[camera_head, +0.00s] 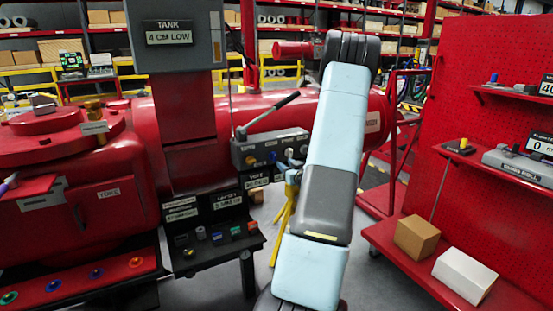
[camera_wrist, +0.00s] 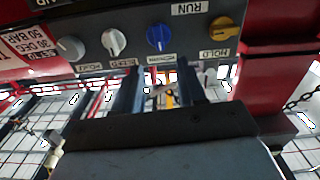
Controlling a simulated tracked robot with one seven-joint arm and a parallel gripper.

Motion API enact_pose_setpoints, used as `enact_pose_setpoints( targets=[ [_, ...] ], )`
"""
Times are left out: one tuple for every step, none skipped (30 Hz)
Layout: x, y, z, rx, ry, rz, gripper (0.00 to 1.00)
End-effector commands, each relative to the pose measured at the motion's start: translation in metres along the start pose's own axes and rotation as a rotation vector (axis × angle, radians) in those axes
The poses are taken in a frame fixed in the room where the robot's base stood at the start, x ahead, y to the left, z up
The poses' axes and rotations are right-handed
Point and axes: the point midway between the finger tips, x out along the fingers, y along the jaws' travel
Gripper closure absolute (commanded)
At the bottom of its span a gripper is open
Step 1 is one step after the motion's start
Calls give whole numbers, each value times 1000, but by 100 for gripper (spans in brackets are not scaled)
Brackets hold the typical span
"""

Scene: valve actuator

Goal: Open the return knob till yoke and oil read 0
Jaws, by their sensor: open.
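The grey valve panel (camera_head: 270,149) stands in the middle of the head view, with a lever on top. In the wrist view it shows a grey knob (camera_wrist: 71,48), a white knob (camera_wrist: 114,42), a blue knob (camera_wrist: 159,38) and a yellow knob (camera_wrist: 222,27). I cannot tell from the small labels which is the return knob. A sign (camera_wrist: 22,45) in the wrist view reads 30 DEG and 50 BAR. My gripper (camera_wrist: 160,82) is open and empty, its fingers pointing at the panel near the white and blue knobs, apart from them.
A tank display (camera_head: 169,33) reads 4 CM LOW. A red yoke housing (camera_head: 105,203) is at left, and a dark tray (camera_head: 213,247) with small coloured parts stands below the panel. A red shelf rack (camera_head: 500,110) with boxes is at right. A yellow stand (camera_head: 284,222) is behind my arm.

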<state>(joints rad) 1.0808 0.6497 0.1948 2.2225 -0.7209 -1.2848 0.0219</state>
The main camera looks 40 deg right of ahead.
Motion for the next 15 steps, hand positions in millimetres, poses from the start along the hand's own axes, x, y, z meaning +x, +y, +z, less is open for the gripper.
enact_pose_setpoints(
  targets=[
    [9,0,0,1,0,0,60],
    [15,0,0,1,0,0,60],
    [22,0,0,1,0,0,60],
    [27,0,0,0,0,-1,60],
    [33,0,0,0,0,-1,60],
    [39,0,0,1,1,-1,60],
    [44,0,0,0,1,0,60],
    [49,0,1,1,-1,0,60],
    [55,0,1,1,-1,1,60],
    [60,0,0,1,0,1,60],
    [64,0,0,1,0,1,60],
    [69,0,0,1,-1,0,60],
    [72,0,0,0,0,0,60],
    [75,0,0,0,0,0,60],
    [79,0,0,1,0,0,60]
  ],
)
